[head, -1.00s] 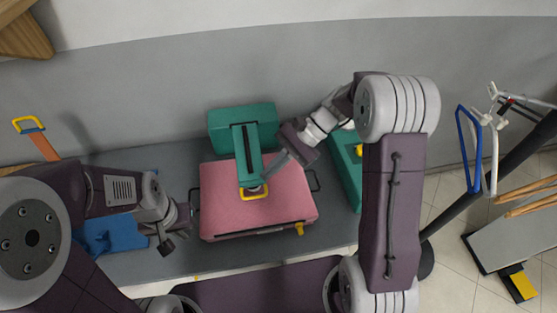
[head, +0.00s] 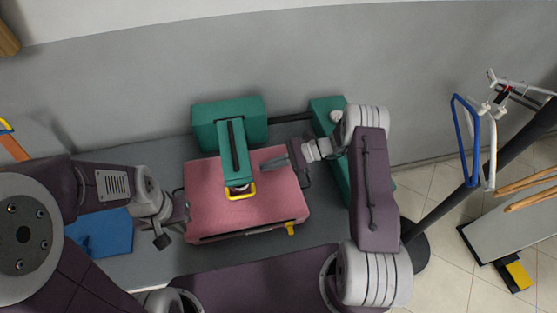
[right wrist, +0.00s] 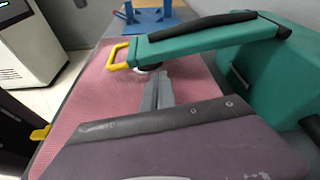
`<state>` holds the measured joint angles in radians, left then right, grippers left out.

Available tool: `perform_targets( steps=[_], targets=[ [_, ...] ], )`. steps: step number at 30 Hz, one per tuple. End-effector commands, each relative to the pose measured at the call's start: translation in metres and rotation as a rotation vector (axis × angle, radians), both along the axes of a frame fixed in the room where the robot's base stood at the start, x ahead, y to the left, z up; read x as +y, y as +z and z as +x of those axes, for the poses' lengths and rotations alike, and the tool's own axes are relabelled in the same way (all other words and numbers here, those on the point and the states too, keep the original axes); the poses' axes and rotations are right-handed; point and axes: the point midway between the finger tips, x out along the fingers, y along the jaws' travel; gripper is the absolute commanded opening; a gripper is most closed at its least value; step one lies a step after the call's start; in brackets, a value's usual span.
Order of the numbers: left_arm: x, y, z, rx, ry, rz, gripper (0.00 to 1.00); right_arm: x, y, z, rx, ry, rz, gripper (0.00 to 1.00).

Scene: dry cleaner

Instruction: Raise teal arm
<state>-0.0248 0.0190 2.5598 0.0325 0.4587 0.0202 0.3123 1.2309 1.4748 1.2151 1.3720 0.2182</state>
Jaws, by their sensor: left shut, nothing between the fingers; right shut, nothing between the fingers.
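The teal arm (head: 234,150) reaches forward from a teal housing (head: 215,122) over a pink padded board (head: 272,208). A yellow loop handle (head: 241,192) is at its front end, low over the pad; it also shows in the right wrist view (right wrist: 118,56). A pale and dark knob (right wrist: 148,68) is under that end. My right gripper (head: 266,165) is shut and empty, right of the arm, pointing at it. In the right wrist view its fingertips (right wrist: 158,74) are close to the knob; contact is unclear. My left gripper (head: 163,238) is shut and empty, left of the board.
A blue item (head: 105,232) lies on the grey table (head: 165,270) at the left. A second teal unit (head: 330,108) stands right of the board, partly behind my right arm. A rack with blue and white hangers (head: 463,140) is at the far right.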

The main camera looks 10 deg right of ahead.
Motion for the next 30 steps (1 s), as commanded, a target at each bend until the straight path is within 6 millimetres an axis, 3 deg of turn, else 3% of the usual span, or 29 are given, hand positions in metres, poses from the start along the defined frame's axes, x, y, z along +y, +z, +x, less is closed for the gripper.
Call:
perform_targets(
  steps=[7, 20, 26, 30],
  targets=[
    [0.000, 0.006, 0.000, 0.000, 0.000, 0.000, 0.00, 0.028, -0.009, 0.002, 0.000, 0.001, 0.000, 0.00],
    [0.000, 0.007, 0.000, 0.000, 0.000, 0.000, 0.00, 0.030, -0.009, 0.002, 0.002, 0.002, 0.000, 0.00],
    [0.000, 0.014, 0.000, 0.000, 0.000, 0.000, 0.00, 0.030, 0.002, 0.000, 0.044, 0.001, 0.000, 0.00],
    [0.000, 0.024, 0.000, 0.000, 0.000, 0.000, 0.00, 0.030, 0.020, -0.003, 0.120, 0.001, -0.001, 0.00]
  ],
)
